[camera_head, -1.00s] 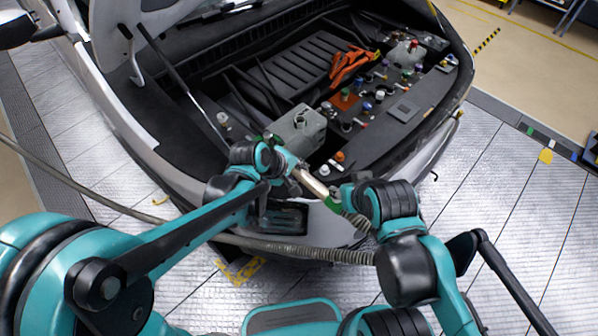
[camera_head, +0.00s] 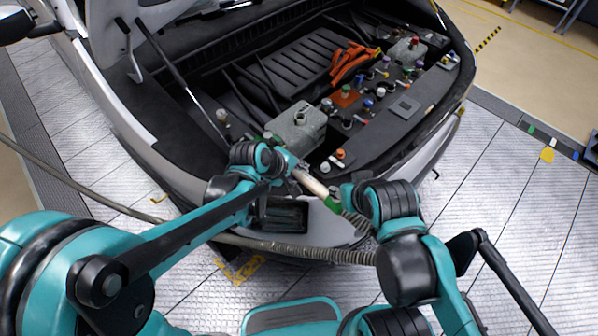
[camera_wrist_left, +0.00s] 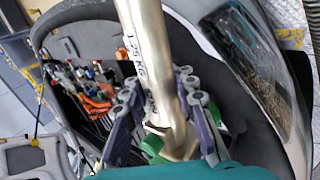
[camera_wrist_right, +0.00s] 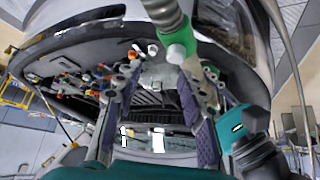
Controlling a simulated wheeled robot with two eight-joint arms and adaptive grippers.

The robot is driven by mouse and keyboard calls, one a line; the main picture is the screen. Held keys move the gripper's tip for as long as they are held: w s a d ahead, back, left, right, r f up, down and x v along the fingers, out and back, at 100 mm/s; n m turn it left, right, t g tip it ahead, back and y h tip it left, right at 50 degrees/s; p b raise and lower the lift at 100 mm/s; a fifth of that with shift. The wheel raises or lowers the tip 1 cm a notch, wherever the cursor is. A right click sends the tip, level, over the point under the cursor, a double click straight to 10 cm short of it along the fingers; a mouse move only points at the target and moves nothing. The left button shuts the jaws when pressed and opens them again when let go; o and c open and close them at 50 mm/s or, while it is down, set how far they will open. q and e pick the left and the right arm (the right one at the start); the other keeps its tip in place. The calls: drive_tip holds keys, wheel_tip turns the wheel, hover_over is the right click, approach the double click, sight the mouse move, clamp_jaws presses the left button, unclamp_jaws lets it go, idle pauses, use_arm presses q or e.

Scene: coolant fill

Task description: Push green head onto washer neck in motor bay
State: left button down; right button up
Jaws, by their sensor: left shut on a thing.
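The head is a pale metal tube (camera_head: 314,185) with a green collar (camera_head: 332,203) at its hose end, held low in front of the motor bay. My left gripper (camera_head: 296,168) is shut on the tube; in the left wrist view its fingers (camera_wrist_left: 160,105) stand on both sides of the metal. Green parts (camera_wrist_left: 152,146) show near the tube's lower end there. My right gripper (camera_head: 347,195) is beside the collar. In the right wrist view its fingers (camera_wrist_right: 160,85) are apart with an empty gap, and the green collar (camera_wrist_right: 180,45) passes over them. I cannot tell which neck is the washer's.
A ribbed hose (camera_head: 300,250) runs from the collar across the front of the car. A grey reservoir (camera_head: 298,125) stands in the bay behind my left gripper. Several coloured caps and orange cables (camera_head: 350,65) lie further back. The bumper edge is close below the grippers.

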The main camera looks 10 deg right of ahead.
use_arm(q)
drive_tip(key=shift+f+b, duration=0.8)
drive_tip(key=shift+f, duration=0.1)
use_arm(e)
drive_tip(key=shift+f, duration=0.8)
use_arm(q)
drive_tip(key=c, duration=1.1)
unclamp_jaws()
drive_tip(key=shift+c, duration=0.2)
drive_tip(key=v, duration=1.2)
drive_tip(key=shift+s, duration=0.15)
use_arm(e)
drive_tip(key=shift+a, duration=0.1)
